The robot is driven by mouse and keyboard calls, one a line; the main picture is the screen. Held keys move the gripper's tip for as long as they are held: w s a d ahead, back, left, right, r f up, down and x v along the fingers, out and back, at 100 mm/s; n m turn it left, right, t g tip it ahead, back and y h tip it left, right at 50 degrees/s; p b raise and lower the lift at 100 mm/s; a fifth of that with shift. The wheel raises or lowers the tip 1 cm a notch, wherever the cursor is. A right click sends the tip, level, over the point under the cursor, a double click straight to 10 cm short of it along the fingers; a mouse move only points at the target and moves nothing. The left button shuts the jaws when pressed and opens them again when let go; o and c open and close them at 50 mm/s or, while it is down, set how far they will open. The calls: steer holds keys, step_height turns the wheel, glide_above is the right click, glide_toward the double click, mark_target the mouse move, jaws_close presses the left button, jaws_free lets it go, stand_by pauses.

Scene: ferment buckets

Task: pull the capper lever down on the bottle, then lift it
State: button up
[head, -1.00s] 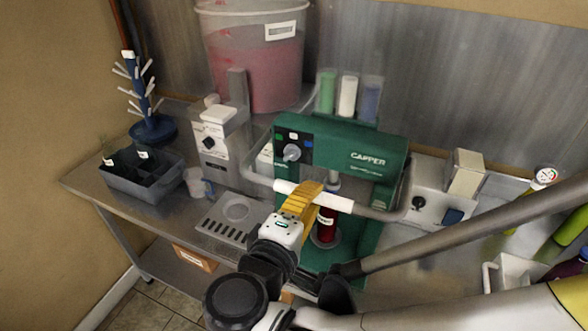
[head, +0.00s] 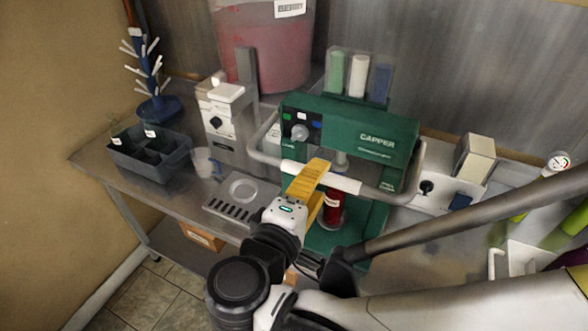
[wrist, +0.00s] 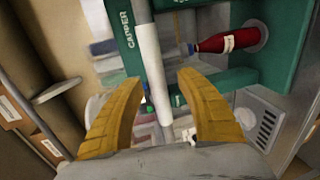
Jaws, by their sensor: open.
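The green capper (head: 345,135) stands on the steel bench, its U-shaped lever ending in a white crossbar grip (head: 338,182) in front. A dark red bottle (head: 333,206) stands upright in the capper beneath the head; in the wrist view the bottle (wrist: 228,40) has a pale label, and its neck points toward the lever. My gripper (head: 309,178), with yellow fingers, is at the white grip. In the wrist view my gripper (wrist: 158,95) is open, with the white grip (wrist: 150,75) running between its two fingers. Whether a finger touches it I cannot tell.
A grey divided bin (head: 150,155) and a blue bottle tree (head: 155,105) are at the left. A bucket of pink liquid (head: 262,50) stands behind. A drip tray (head: 240,195) lies left of my gripper. A white box unit (head: 435,185) is at the right.

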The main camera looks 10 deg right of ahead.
steer(key=v, duration=1.1)
